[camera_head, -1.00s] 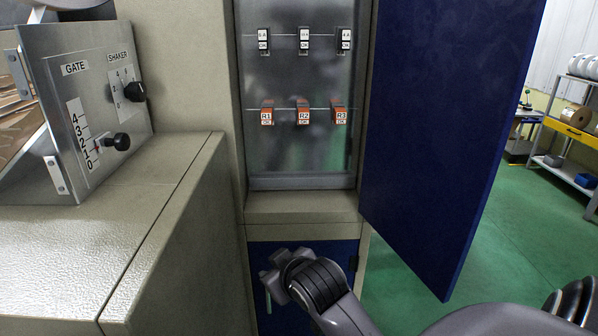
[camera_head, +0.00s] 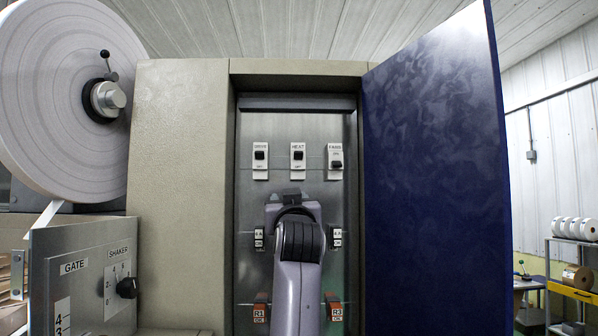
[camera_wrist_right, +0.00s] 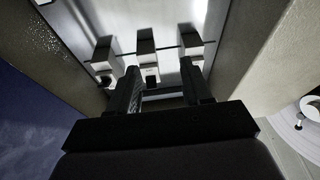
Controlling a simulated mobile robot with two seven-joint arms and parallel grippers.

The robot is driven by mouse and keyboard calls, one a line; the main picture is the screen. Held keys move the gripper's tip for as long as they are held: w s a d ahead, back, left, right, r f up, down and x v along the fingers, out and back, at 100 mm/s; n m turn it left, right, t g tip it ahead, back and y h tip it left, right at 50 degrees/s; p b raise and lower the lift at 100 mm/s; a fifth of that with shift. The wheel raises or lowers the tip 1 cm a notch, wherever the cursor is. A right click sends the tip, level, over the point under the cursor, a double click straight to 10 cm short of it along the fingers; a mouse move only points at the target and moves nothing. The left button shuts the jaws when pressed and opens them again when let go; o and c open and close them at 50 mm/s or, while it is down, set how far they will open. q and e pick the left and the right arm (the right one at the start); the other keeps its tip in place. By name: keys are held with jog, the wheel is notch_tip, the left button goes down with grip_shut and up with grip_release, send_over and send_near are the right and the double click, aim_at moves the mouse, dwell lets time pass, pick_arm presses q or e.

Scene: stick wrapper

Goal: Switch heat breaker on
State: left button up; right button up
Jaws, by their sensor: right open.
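The heat breaker (camera_head: 297,158) is a small white block labelled HEAT, in the middle of the top row inside the open cabinet. Its black lever stands higher than the lever on the FANS breaker (camera_head: 335,163) to its right. My right gripper (camera_head: 288,193) is just below the heat breaker, pointing into the cabinet, and hides the middle of the row below. In the right wrist view its two fingers (camera_wrist_right: 160,85) are apart with nothing held. A row of breakers (camera_wrist_right: 146,40) shows ahead of the fingers; I cannot tell which row. My left gripper is not in view.
The open blue door (camera_head: 430,150) bounds the cabinet on the right; its beige side wall (camera_head: 185,170) is on the left. A similar breaker (camera_head: 260,158) sits left of HEAT. R1 (camera_head: 260,308) and R3 (camera_head: 334,308) are below. A GATE/SHAKER panel (camera_head: 90,285) stands at lower left.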

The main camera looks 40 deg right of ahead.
jog(key=m+h, duration=0.1)
jog(key=h, duration=0.1)
send_near(298, 157)
jog(key=p+x, duration=0.2)
jog(key=x, duration=0.3)
jog(key=shift+w+d+r+p, duration=0.1)
jog(key=shift+d+r+p, duration=0.1)
jog(key=shift+d+p, duration=0.1)
jog(key=shift+p+x, duration=0.35)
jog(key=shift+x, duration=0.5)
jog(key=shift+w+f, duration=0.1)
jog(key=shift+c, duration=0.3)
grip_shut()
